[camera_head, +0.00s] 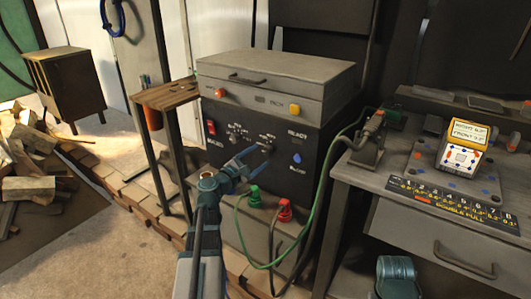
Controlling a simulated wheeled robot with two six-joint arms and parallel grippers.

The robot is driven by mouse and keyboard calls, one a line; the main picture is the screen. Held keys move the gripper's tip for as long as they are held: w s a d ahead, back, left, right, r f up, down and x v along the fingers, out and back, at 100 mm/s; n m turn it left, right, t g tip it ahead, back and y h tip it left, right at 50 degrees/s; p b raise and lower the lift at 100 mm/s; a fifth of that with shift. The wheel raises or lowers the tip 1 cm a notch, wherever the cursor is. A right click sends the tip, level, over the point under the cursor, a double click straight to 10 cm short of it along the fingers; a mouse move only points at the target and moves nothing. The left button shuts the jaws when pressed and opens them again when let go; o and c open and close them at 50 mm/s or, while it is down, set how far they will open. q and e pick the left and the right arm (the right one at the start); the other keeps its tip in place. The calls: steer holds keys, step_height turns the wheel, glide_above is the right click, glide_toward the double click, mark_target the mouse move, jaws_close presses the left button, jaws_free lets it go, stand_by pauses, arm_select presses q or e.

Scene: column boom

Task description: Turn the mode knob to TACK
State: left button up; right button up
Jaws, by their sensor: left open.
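The welder's black front panel (222,152) stands in the middle of the view. It carries two small knobs with white markings around them: a left knob (235,138) and a right knob (267,147). The lettering is too small to tell which is the mode knob, where TACK lies or where a pointer sits. My left gripper (259,157) is open and empty in front of the panel, its fingertips close to the right knob. I cannot tell whether they touch it.
A red switch (211,127) and a blue teardrop mark (297,158) are on the panel. Green (254,196) and red (285,211) cable plugs sit below, with cables hanging. A small wooden stand (166,94) is at left; a grey workbench (366,176) is at right.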

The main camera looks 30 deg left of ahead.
mark_target(266, 151)
arm_select(q)
steer(key=shift+w+d, duration=0.15)
steer(key=shift+w, duration=0.95)
steer(key=shift+w+d, duration=0.1)
steer(key=shift+w, duration=1)
jaws_close()
